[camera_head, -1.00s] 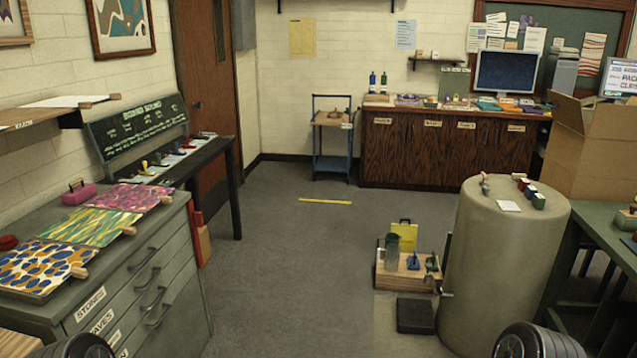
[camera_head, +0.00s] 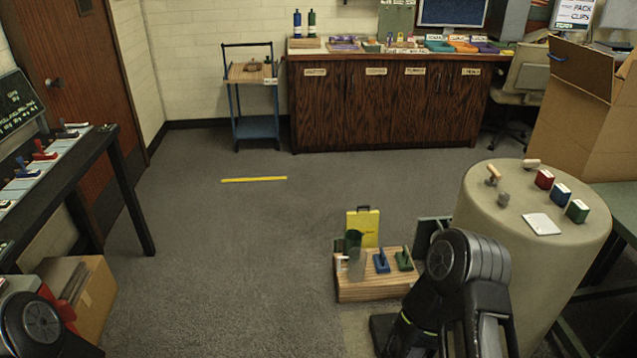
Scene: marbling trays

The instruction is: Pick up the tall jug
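A low wooden platform (camera_head: 378,288) stands on the floor right of centre. On its left part is a dark green upright vessel (camera_head: 353,239), with a greyish, see-through vessel (camera_head: 357,265) in front of it. One of these may be the tall jug; they overlap, and I cannot tell which. My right arm is bent at the lower right, just right of the platform and partly in front of it. Only rounded black links of my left arm show at the lower left. Neither gripper's fingers show.
A yellow case (camera_head: 363,226), a blue tool (camera_head: 381,262) and a green tool (camera_head: 404,259) share the platform. A round pedestal (camera_head: 530,250) with small blocks stands to its right. A black bench (camera_head: 85,165) stands at left.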

